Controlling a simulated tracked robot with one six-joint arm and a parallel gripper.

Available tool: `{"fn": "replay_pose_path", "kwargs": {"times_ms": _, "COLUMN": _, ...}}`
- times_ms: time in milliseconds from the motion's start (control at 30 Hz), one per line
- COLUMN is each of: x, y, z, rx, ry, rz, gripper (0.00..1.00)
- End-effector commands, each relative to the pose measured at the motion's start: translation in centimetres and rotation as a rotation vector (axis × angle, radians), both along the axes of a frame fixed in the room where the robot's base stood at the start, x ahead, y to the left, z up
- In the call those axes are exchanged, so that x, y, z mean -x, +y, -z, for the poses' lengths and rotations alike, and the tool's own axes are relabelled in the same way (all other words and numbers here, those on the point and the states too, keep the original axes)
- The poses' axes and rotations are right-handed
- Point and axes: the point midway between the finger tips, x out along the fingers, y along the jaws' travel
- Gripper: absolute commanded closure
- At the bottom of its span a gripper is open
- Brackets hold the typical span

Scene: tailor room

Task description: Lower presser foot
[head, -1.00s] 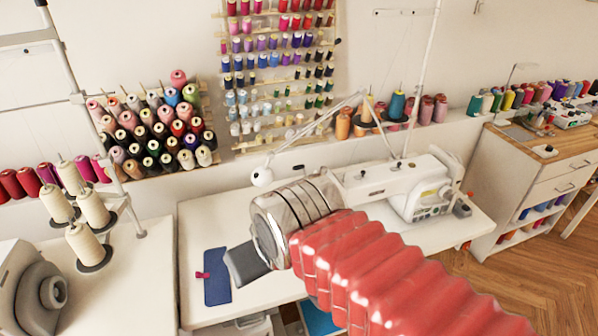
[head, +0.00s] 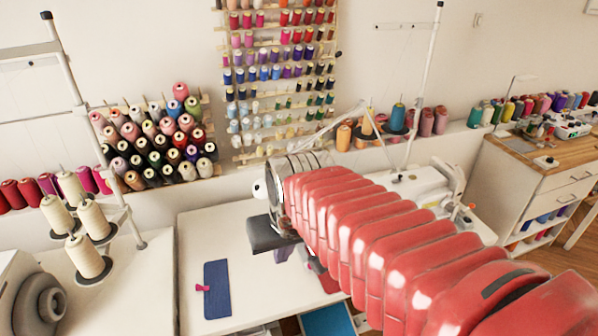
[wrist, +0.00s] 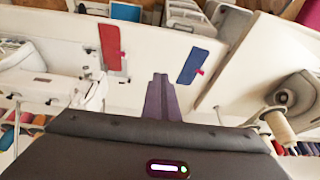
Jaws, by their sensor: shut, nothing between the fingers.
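The white sewing machine (head: 432,188) stands on the white table (head: 240,215), largely hidden behind my red arm in the head view. It also shows at the left of the wrist view (wrist: 42,88), where its presser foot is too small to tell. My gripper (wrist: 160,77) points over the table with its two dark fingers together and nothing between them. In the head view the gripper (head: 284,254) is partly covered by my arm. It is left of the sewing machine and apart from it.
A blue fabric piece (head: 217,288) with a pink tab and a red one (wrist: 110,46) lie on the table. Thread cones (head: 88,255) and another machine (head: 38,297) stand at the left. The tabletop between the blue piece and the wall is clear.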

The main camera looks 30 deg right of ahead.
Motion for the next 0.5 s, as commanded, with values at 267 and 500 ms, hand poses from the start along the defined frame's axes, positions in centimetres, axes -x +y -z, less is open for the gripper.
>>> {"fn": "replay_pose_path", "kwargs": {"times_ms": 267, "x": -3.9, "y": -3.7, "z": -0.2, "rx": -0.021, "ry": 0.006, "rz": 0.073, "gripper": 1.00}}
{"fn": "replay_pose_path", "kwargs": {"times_ms": 500, "x": -7.6, "y": -7.5, "z": -0.4, "rx": -0.035, "ry": -0.008, "rz": 0.118, "gripper": 1.00}}
